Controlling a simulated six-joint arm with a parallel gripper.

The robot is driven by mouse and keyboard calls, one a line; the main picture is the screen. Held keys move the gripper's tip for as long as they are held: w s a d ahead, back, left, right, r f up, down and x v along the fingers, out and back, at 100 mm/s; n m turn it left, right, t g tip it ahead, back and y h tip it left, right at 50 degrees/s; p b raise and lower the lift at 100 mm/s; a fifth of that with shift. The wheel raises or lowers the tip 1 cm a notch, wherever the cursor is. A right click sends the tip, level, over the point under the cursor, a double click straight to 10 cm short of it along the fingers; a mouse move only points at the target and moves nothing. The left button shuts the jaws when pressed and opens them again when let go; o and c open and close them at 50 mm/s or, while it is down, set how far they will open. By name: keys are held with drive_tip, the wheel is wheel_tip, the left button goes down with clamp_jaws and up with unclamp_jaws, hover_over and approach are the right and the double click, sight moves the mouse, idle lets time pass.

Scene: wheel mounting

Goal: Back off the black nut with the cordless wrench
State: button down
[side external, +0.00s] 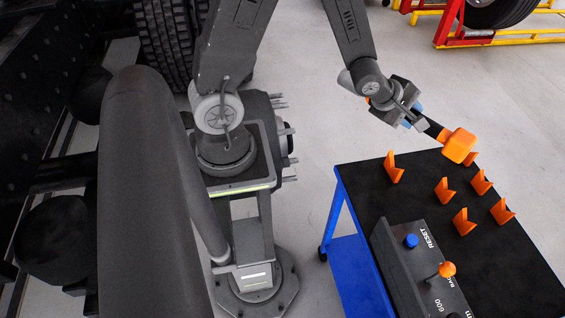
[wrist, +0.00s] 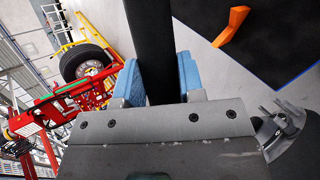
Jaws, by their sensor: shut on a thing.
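My gripper (side external: 413,114) is shut on the cordless wrench, above the back edge of the cart. The wrench has a black grip and an orange block (side external: 460,145) at its lower right end. It hangs tilted, and the block looks clear of the cart top. In the wrist view, the blue finger pads (wrist: 151,82) press on both sides of the black grip (wrist: 151,40). The wrench's working end cannot be made out. The black nut is not visible in either view.
The blue cart (side external: 341,195) has a black top with several orange holders (side external: 393,168) standing on it. A control box (side external: 420,270) with a blue button and an orange-topped lever sits at its front. A red and yellow wheel rack (side external: 465,38) stands behind. Open floor lies left of the cart.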

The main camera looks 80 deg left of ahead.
drive_tip(key=shift+w+r, duration=0.15)
